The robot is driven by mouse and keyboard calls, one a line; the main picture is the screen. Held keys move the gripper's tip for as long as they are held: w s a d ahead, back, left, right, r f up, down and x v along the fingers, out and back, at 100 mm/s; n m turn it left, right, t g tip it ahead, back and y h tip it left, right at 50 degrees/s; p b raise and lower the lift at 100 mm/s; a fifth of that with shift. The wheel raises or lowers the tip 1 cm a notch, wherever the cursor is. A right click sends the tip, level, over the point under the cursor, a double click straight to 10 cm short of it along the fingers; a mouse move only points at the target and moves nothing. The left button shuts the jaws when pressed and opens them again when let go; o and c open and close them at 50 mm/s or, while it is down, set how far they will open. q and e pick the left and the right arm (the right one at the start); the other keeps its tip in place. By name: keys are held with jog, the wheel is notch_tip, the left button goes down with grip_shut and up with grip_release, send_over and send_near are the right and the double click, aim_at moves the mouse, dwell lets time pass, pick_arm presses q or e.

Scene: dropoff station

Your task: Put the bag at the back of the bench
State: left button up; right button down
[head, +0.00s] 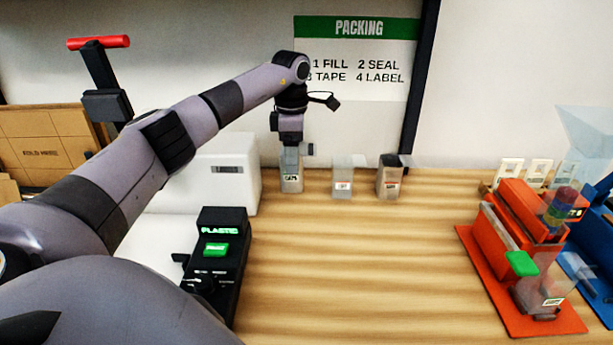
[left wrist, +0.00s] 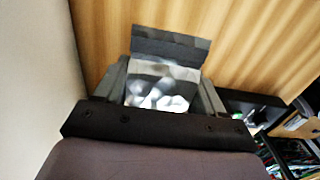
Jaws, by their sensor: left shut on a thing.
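A small silvery bag (head: 291,181) with a dark-marked label is upright at the back of the wooden bench (head: 330,265). My left gripper (head: 290,152) is shut on it from above, at its upper part. I cannot tell whether its base touches the bench. In the left wrist view the bag (left wrist: 162,86) sits between the two fingers, its top open with a dark flap and a shiny inside. My right gripper is not in view.
Two similar bags, one pale (head: 343,184) and one brownish (head: 388,184), stand to the right in a row. A white machine (head: 228,170) is close on the left, with a black control box (head: 222,255) in front. An orange fixture (head: 515,225) stands right. The bench middle is clear.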

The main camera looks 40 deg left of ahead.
pick_arm(q)
jog(key=shift+f, duration=2.5)
jog(key=shift+f, duration=0.1)
jog(key=o, duration=1.3)
notch_tip(320, 180, up, 12)
jog(key=shift+r, duration=0.1)
jog(key=shift+d, duration=0.1)
